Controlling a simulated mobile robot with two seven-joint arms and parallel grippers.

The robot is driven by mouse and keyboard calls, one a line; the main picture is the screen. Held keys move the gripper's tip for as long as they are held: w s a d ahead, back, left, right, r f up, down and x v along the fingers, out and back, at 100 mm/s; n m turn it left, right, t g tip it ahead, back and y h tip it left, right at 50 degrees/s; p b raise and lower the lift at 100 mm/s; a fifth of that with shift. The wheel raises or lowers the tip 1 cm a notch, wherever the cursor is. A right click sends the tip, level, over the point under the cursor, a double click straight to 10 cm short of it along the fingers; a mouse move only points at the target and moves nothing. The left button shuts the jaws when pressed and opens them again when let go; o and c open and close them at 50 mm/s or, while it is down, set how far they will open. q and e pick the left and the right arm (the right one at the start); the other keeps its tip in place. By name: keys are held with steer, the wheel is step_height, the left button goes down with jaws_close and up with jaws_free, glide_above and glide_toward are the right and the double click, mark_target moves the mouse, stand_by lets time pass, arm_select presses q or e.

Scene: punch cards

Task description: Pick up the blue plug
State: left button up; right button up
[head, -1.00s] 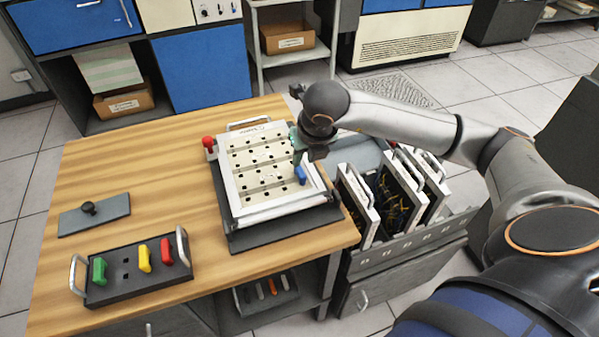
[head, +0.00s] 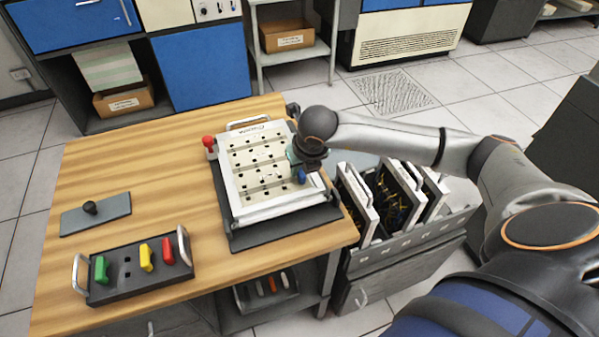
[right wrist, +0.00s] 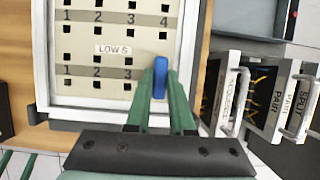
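The blue plug (head: 301,174) stands at the right edge of the pale punch panel (head: 257,206), near its lower right corner. In the right wrist view the blue plug (right wrist: 160,76) sits between the two green fingers of my right gripper (right wrist: 161,84). No clear gap shows between fingers and plug, and the gripper looks closed on it. The plug's lower end is hidden, so I cannot tell whether it is clear of the panel. In the head view my right gripper (head: 296,157) comes in from the right above it. My left gripper is out of view.
A dark rack (head: 125,283) with green, yellow and red plugs lies front left. A grey plate with a black knob (head: 95,212) lies behind it. A red knob (head: 208,142) stands beside the panel. Handled card modules (head: 405,193) stand right of the table.

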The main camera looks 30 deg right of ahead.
mark_target(300, 171)
steer(key=shift+r, duration=0.15)
jaws_close()
steer(key=shift+r, duration=0.25)
step_height(300, 171, up, 2)
steer(key=shift+r+b, duration=0.1)
steer(key=shift+b, duration=0.3)
steer(key=s+a+r+p, duration=0.2)
steer(key=s+a+r, duration=0.2)
steer(key=r, duration=0.3)
steer(key=s+a+r+p, duration=0.2)
steer(key=s+a+r, duration=0.3)
steer(key=r, duration=0.3)
steer(key=shift+s+a, duration=0.15)
steer(key=shift+s, duration=0.55)
steer(key=shift+a, duration=0.1)
